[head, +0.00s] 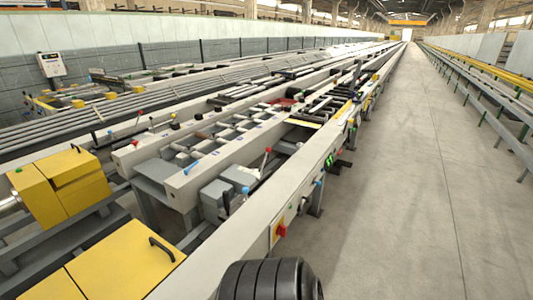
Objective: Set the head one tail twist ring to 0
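I cannot make out which part is the head one tail twist ring, and any setting marks are too small to read. Grey machine blocks (222,196) sit on the long runout table (235,262), with a blue-tipped part (246,189) and a red-knobbed lever (267,150) near them. A red and yellow rotary switch (281,231) is on the table's near side rail. Neither of my grippers shows in the head view.
Yellow boxes (60,190) and a yellow cover with a black handle (125,265) stand at the left. A black ribbed cylinder (268,281) is at the bottom edge. A clear concrete aisle (410,190) runs along the right.

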